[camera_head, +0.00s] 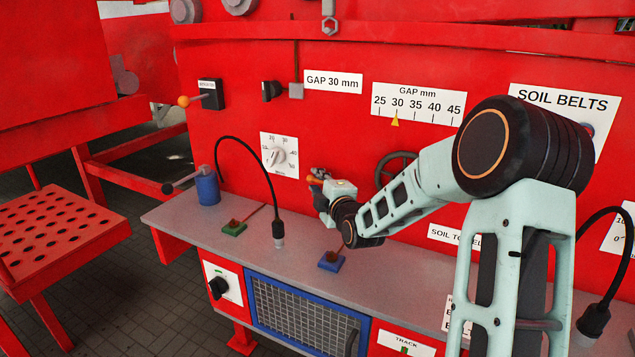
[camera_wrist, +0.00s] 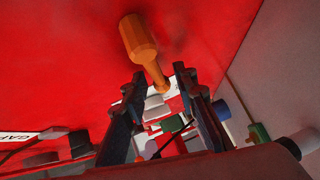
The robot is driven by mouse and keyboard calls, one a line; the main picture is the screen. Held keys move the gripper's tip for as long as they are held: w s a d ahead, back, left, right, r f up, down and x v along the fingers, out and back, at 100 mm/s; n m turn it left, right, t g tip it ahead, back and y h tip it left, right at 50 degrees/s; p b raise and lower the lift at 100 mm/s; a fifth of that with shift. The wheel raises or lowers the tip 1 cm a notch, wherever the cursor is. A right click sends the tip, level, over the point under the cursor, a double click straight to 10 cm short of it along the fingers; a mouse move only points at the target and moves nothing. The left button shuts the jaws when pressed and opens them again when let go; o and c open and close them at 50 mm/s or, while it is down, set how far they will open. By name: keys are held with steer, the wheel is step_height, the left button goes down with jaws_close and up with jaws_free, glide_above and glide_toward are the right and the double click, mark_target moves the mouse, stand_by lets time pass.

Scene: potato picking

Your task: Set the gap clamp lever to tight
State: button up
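An orange handle (camera_wrist: 139,40), thick at one end and thin at the other, shows in the wrist view. Its thin end reaches down between my fingertips in the picture; I cannot tell its depth or whether they touch it. My gripper (camera_wrist: 160,78) is open, its two dark fingers apart. In the head view my gripper (camera_head: 318,176) is in front of the red panel, with a bit of orange (camera_head: 313,179) at its tips. No readable label there names the clamp lever, and its tight mark is not visible.
A grey bench (camera_head: 180,222) runs below, with a blue cylinder (camera_head: 207,188), a green block (camera_head: 234,229) and a blue block (camera_head: 331,262). A black gooseneck (camera_head: 268,180) arches left of my gripper. A dark handwheel (camera_head: 382,172) is to its right. A lever with an orange knob (camera_head: 184,101) is upper left.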

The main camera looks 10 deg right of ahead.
steer(key=shift+c, duration=0.5)
jaws_close()
